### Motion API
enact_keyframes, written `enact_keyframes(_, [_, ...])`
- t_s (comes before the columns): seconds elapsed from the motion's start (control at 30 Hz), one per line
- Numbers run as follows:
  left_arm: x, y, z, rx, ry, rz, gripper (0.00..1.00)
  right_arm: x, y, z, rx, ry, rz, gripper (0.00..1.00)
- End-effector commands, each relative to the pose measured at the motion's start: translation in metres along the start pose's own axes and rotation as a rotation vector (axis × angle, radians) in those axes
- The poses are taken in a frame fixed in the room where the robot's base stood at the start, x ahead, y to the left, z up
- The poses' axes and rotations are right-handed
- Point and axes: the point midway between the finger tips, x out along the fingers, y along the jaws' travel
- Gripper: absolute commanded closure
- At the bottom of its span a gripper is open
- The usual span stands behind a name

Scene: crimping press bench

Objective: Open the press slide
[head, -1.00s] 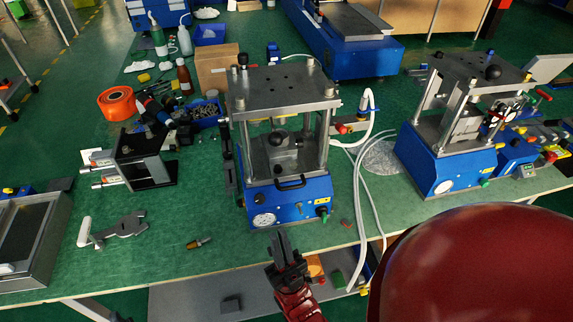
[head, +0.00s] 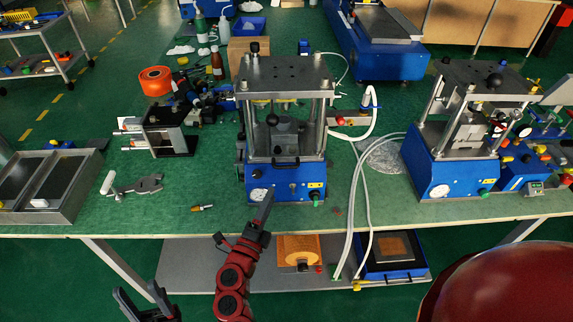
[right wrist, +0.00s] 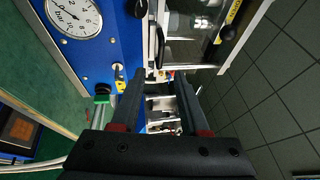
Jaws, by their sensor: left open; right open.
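The middle press (head: 285,110) has a blue base, steel posts and a steel top plate. Its slide (head: 287,140) sits between the posts, with a dark bar handle (head: 286,163) at the front, just above the blue panel. The handle also shows in the right wrist view (right wrist: 160,48). My right gripper (head: 266,205) is in front of the blue panel, below the handle. Its two fingers (right wrist: 158,98) are apart and empty. My left gripper (head: 145,298) is open and empty, low at the left, in front of the bench.
A pressure gauge (head: 261,196) and a green knob (head: 318,197) are on the press front. White hoses (head: 356,205) run down at its right. A second press (head: 465,130) stands further right. A grey wrench-like tool (head: 135,186) and a small fitting (head: 203,207) lie left on the green bench.

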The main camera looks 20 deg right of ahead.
Motion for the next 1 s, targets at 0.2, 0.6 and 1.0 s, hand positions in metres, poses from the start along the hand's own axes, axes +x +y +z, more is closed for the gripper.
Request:
enact_keyframes(0.2, [0.019,-0.001,-0.003,0.000,0.000,0.000,0.48,0.055,-0.005,0.000,-0.003,0.003,-0.004,0.55])
enact_keyframes(0.6, [0.033,-0.002,-0.005,0.000,0.000,0.000,0.48,0.113,-0.002,-0.001,-0.001,0.003,-0.004,0.55])
enact_keyframes(1.0, [0.033,-0.002,-0.005,0.000,0.000,0.000,0.48,0.116,0.000,-0.001,-0.002,0.003,-0.002,0.68])
